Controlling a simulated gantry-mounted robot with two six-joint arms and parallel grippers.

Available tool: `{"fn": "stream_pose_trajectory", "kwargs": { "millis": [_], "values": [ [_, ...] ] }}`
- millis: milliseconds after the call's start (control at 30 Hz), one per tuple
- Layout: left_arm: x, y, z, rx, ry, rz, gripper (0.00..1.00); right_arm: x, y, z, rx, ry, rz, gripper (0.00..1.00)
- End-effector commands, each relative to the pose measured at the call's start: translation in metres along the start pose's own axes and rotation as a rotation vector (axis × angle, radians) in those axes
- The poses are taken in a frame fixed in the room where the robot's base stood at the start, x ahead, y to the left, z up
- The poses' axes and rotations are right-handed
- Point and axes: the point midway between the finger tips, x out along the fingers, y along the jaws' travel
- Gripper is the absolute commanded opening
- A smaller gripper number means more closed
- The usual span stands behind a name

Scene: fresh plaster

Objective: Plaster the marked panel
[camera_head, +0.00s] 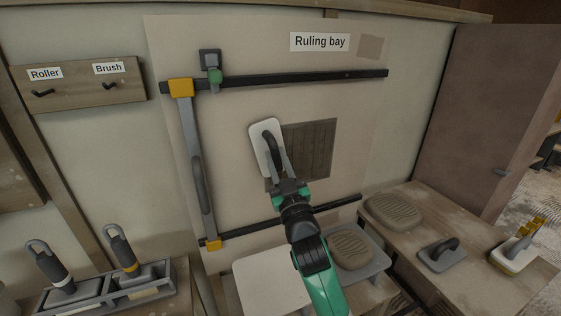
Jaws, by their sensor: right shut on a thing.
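The marked panel looks to be the dark brown slatted square (312,145) on the wall below the "Ruling bay" sign (319,42). My right gripper (277,160) is shut on the dark handle of a white flat trowel (261,131). The trowel stands upright, its face toward the wall, over the left edge of the square. I cannot tell whether it touches the wall. The gripper and trowel hide part of the square's left side and lower left corner. My left gripper is not in view.
Two black rails (300,80) and a grey upright bar (193,150) with yellow ends frame the bay. Below are a pale board (262,282) and a grey tray (377,262) with a brown mound. More tools (441,254) lie on the right bench; a tool rack (110,288) stands left.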

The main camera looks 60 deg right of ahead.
Motion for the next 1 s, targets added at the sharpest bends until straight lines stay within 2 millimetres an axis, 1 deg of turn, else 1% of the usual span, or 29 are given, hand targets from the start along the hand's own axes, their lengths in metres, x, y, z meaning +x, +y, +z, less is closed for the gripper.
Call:
{"fn": "stream_pose_trajectory", "kwargs": {
  "millis": [167, 500, 633, 1000],
  "values": [
    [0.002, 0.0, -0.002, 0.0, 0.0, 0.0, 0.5, -0.005, 0.001, -0.003, 0.0, 0.001, -0.001, 0.0],
    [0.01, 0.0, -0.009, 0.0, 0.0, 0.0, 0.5, -0.041, 0.007, -0.019, 0.001, 0.002, -0.002, 0.0],
    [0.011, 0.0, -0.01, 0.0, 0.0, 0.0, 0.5, -0.052, 0.01, -0.022, 0.0, 0.001, 0.0, 0.0],
    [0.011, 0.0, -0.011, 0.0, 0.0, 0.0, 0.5, -0.056, 0.01, -0.024, 0.0, 0.001, 0.0, 0.0]
  ]
}}
